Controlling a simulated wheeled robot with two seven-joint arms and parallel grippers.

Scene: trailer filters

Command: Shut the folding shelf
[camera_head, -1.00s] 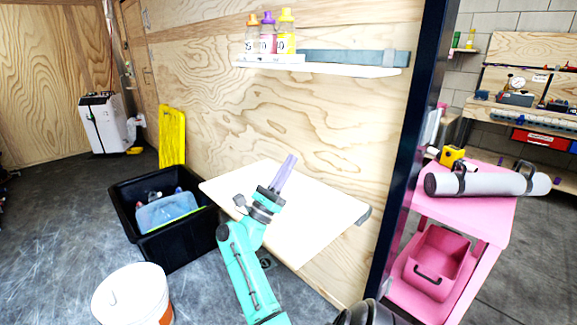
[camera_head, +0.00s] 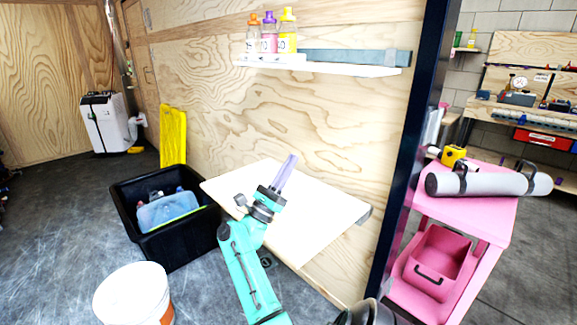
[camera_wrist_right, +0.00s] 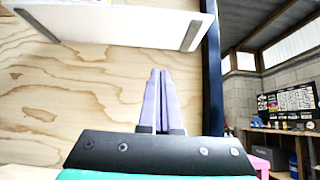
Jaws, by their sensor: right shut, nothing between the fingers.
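The folding shelf (camera_head: 310,235) is a pale board that stands out from the plywood wall, low in the middle of the head view. A grey bracket shows at its right end. My right gripper (camera_head: 288,170) shows in front of the board, its purple fingers pointing up toward the wall. In the right wrist view the fingers (camera_wrist_right: 160,100) are together and empty, with bare plywood behind them. I cannot tell whether the gripper touches the board. My left gripper is not in view.
An upper wall shelf (camera_head: 340,69) holds several bottles (camera_head: 270,35). A black bin (camera_head: 165,236) and a white bucket (camera_head: 132,297) stand left of the board. A dark post (camera_head: 408,160) and a pink cart (camera_head: 470,210) are to the right.

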